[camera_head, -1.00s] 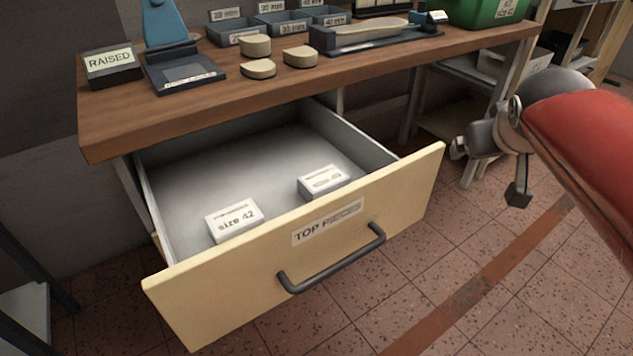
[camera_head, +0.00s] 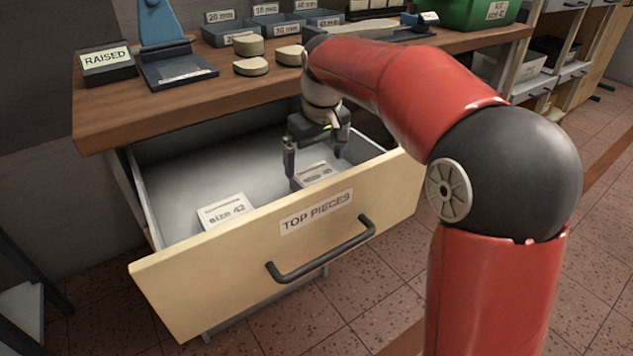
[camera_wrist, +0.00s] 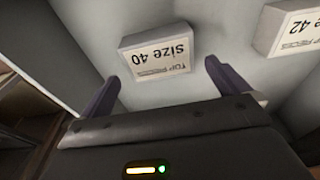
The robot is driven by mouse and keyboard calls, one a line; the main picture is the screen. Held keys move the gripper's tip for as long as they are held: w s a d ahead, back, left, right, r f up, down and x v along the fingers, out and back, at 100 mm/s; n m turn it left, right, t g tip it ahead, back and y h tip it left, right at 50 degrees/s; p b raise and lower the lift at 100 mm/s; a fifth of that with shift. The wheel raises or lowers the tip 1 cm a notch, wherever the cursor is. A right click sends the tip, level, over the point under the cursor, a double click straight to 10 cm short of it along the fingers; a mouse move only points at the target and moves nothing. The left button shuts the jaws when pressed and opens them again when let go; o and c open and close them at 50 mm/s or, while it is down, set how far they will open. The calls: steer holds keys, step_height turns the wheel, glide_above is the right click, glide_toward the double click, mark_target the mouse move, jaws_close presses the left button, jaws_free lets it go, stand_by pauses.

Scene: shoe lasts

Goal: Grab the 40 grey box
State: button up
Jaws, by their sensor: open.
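The size 40 box (camera_wrist: 157,52) is a small grey-white box with a label reading "size 40". It lies on the floor of the open drawer and shows in the head view (camera_head: 316,174) at the drawer's right part. My gripper (camera_head: 316,168) is open and points down into the drawer at this box. In the wrist view my two dark fingers (camera_wrist: 162,75) stand apart, with the box just beyond and between their tips. The fingers do not appear to grip it. In the head view my fingers partly hide the box.
A similar size 42 box (camera_head: 225,211) lies to the left in the drawer and shows in the wrist view (camera_wrist: 292,28). The drawer front (camera_head: 200,268), labelled "TOP PIECES", and the side walls surround my gripper. The wooden bench top (camera_head: 120,118) overhangs the drawer's back.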

mark_target(315, 173)
step_height(315, 173, down, 5)
steer(key=shift+w+a+f, duration=0.1)
steer(key=c, duration=0.9)
